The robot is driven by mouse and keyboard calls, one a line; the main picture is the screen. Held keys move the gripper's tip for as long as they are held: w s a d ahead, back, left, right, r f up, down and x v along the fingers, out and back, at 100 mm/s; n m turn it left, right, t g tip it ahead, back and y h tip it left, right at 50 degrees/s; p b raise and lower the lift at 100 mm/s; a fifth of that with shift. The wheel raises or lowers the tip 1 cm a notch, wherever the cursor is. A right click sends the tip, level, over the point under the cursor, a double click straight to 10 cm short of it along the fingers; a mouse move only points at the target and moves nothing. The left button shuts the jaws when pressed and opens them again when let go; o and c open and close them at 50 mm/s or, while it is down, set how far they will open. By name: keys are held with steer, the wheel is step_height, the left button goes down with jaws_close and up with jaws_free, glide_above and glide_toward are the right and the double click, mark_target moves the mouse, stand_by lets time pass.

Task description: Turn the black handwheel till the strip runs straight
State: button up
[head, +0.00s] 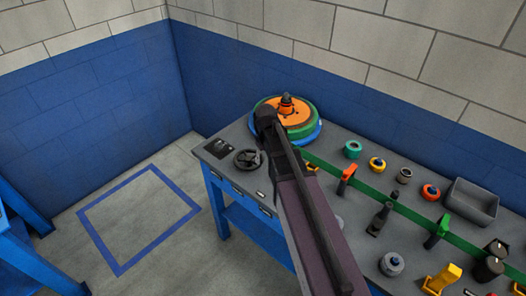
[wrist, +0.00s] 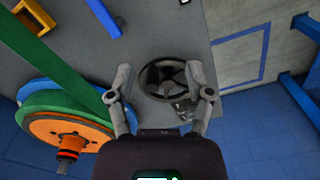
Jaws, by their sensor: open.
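The black handwheel (head: 248,159) lies on the grey table top near its left end, with a spoked rim and a small handle. In the wrist view the handwheel (wrist: 164,80) sits between the two fingers of my gripper (wrist: 161,84), which are spread wide apart. I cannot tell how high the fingers are above it; no contact is visible. The green strip (head: 403,210) runs along the table from the green and orange reel (head: 292,112). In the wrist view the strip (wrist: 66,48) passes left of the gripper. In the head view my arm hides part of the strip.
A small black plate (head: 219,148) lies beside the handwheel. Orange, green and yellow clamps, round knobs and a grey bin (head: 471,203) occupy the table's right side. A blue-and-grey wall stands behind. The floor to the left is clear, marked with a blue square (head: 140,218).

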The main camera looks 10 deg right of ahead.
steer(key=s+f+m+b, duration=0.3)
steer(key=s+f+b, duration=0.5)
steer(key=s, duration=0.6)
steer(key=shift+f, duration=0.25)
steer(key=shift+w, duration=0.15)
step_height(320, 180, up, 15)
steer(key=n+p, duration=0.7)
steer(key=p, duration=0.8)
glide_above(248, 158)
steer(key=s+d, duration=0.4)
steer(key=shift+s+f, duration=0.1)
steer(key=shift+f, duration=0.05)
step_height(248, 158, down, 14)
steer(key=b, duration=1.3)
steer(key=shift+r+b, duration=0.25)
steer(key=shift+b, duration=0.15)
jaws_close()
